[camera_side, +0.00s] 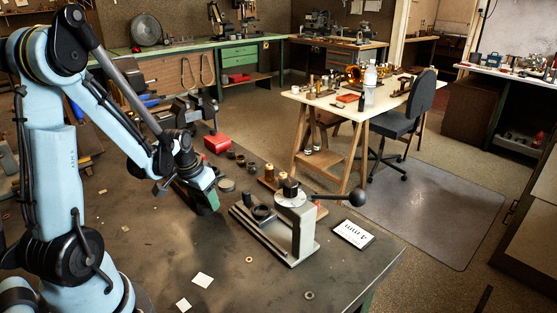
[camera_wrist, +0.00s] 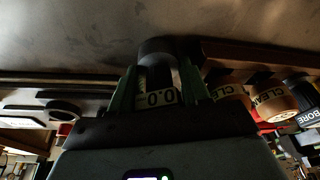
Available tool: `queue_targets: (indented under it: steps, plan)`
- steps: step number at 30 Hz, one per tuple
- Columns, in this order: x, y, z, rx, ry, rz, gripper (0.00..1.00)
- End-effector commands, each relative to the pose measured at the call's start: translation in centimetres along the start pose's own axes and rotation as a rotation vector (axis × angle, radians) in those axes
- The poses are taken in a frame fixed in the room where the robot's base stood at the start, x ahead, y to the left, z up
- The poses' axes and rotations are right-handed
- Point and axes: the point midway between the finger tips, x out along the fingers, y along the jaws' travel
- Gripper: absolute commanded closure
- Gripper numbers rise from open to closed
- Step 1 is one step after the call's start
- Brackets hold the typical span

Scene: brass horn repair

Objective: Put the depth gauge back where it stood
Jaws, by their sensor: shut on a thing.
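My gripper (camera_wrist: 160,88) is shut on a dark grey piece with a rounded end and a pale label reading "0.0" (camera_wrist: 157,98). I take this piece to be the depth gauge. It sits between the two green fingers in the wrist view. In the side view my gripper (camera_side: 206,202) is low over the dark bench, left of the grey lever press (camera_side: 303,232). The gauge cannot be made out there, and I cannot tell whether it touches the bench.
Brown pieces labelled "CLEAN" (camera_wrist: 270,100) and a dark one marked "BORE" (camera_wrist: 306,115) are close at right in the wrist view. A red box (camera_side: 217,143) is behind my gripper. A "4 mm" card (camera_side: 353,234) lies right of the press. The front bench holds scattered small pieces.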

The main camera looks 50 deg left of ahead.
Motion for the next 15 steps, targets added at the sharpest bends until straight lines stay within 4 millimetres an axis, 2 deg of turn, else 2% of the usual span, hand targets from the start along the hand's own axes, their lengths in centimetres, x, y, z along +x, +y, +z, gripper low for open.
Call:
queue_targets:
  steps: [1, 6, 7, 15]
  plan:
    - [0.07, 0.0, 0.0, 0.0, 0.0, 0.0, 0.52]
    - [0.05, -0.04, -0.01, 0.0, 0.0, -0.001, 0.26]
    - [0.05, -0.06, -0.01, -0.001, 0.001, -0.002, 0.24]
    - [0.06, -0.28, -0.04, -0.003, 0.001, -0.007, 0.24]
